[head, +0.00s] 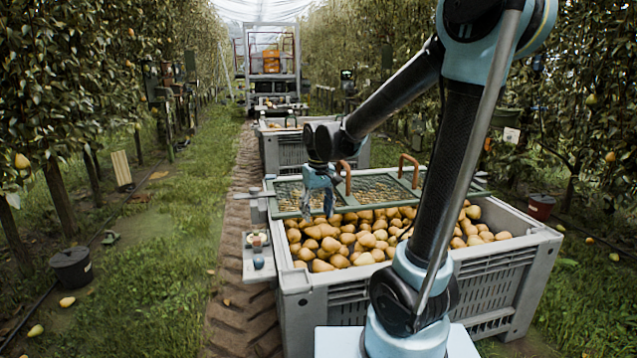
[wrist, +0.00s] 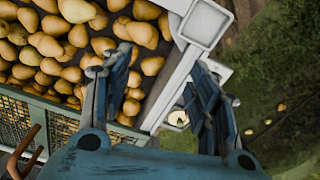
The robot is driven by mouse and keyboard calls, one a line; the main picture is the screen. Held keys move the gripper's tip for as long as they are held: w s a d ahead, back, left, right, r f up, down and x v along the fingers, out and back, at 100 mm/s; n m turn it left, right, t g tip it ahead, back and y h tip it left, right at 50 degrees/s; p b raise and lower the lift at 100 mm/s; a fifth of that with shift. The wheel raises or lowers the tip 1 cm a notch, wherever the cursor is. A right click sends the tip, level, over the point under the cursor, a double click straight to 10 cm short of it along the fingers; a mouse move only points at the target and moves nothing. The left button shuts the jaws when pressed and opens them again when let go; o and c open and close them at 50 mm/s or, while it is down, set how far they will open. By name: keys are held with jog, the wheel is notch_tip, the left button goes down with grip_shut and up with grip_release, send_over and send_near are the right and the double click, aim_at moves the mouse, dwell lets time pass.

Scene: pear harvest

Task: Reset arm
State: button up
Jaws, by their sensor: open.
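The bin is filled with yellow-brown pears (head: 350,240). In the wrist view my gripper (wrist: 160,100) has its two blue fingers spread wide with nothing between them. Below them lie the bin's light rim (wrist: 185,85) and pears (wrist: 60,40) to the left. In the head view the fingertips are small and close in front of the pears.
A green mesh lid (head: 375,187) with brown handles covers the bin's far part. A small side tray (head: 257,262) is on the bin's left. Another grey bin (head: 285,152) and a machine (head: 270,60) stand farther down the row. A black bucket (head: 72,268) and fallen pears lie on the left grass.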

jog(key=s+d+f+m, duration=0.2)
jog(key=s+d, duration=0.7)
jog(key=s+d+f+m+t, duration=0.1)
jog(key=s+d+f+m, duration=0.1)
jog(key=s+d, duration=0.8)
jog(key=shift+d+f+m, duration=0.25)
jog(key=shift+f+m, duration=0.15)
jog(key=shift+f, duration=0.4)
jog(key=shift+s, duration=0.1)
jog(key=shift+w+f, duration=0.2)
jog(key=shift+w, duration=0.25)
